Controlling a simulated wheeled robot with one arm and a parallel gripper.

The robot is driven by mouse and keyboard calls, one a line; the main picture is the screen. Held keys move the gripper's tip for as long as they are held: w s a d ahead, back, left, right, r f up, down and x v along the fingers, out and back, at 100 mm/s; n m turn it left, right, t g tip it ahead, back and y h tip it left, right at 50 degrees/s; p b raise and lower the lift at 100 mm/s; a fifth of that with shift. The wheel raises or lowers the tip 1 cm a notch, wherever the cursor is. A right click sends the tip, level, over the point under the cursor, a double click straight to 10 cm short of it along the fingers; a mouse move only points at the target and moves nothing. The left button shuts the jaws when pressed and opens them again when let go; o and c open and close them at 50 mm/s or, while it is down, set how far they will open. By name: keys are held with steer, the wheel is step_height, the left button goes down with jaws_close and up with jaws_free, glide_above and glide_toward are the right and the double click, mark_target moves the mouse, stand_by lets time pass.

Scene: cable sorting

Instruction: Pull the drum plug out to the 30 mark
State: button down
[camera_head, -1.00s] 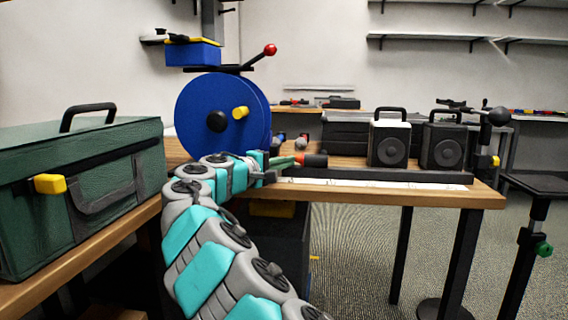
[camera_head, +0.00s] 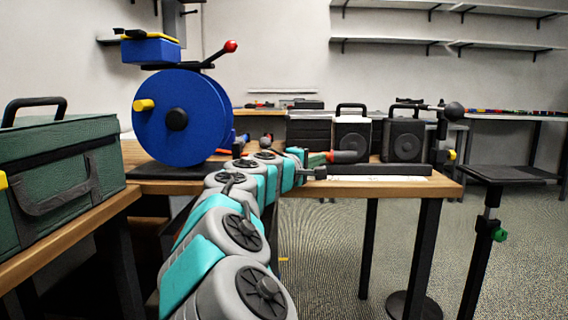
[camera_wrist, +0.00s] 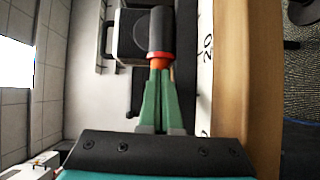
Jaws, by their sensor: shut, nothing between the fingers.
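The blue drum (camera_head: 205,100) stands on the left of the bench, its yellow knob (camera_head: 144,105) at the upper left of the hub. The plug (camera_head: 350,156) is black with a red ring, and lies sideways along the bench. It also shows in the wrist view (camera_wrist: 161,30), with an orange neck. My gripper (camera_head: 321,158) has green fingers, shut right behind the red ring; they also show in the wrist view (camera_wrist: 160,85). The cable is hidden by the fingers and arm. A white scale strip (camera_wrist: 205,75) runs beside the plug, with "20" readable near it.
Two speakers, one white-topped (camera_head: 352,137) and one black (camera_head: 404,140), stand behind the strip. A green tool case (camera_head: 70,150) sits at left. A black stand (camera_head: 510,174) is at right. The bench's front edge (camera_head: 400,190) is close below the strip.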

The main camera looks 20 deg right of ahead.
mark_target(359, 158)
steer(key=s+d, duration=0.1)
steer(key=d, duration=0.2)
steer(key=s+d, duration=0.1)
steer(key=d, duration=0.2)
steer(key=s+d, duration=0.1)
steer(key=d, duration=0.2)
steer(key=shift+d, duration=0.25)
steer(key=shift+a, duration=0.1)
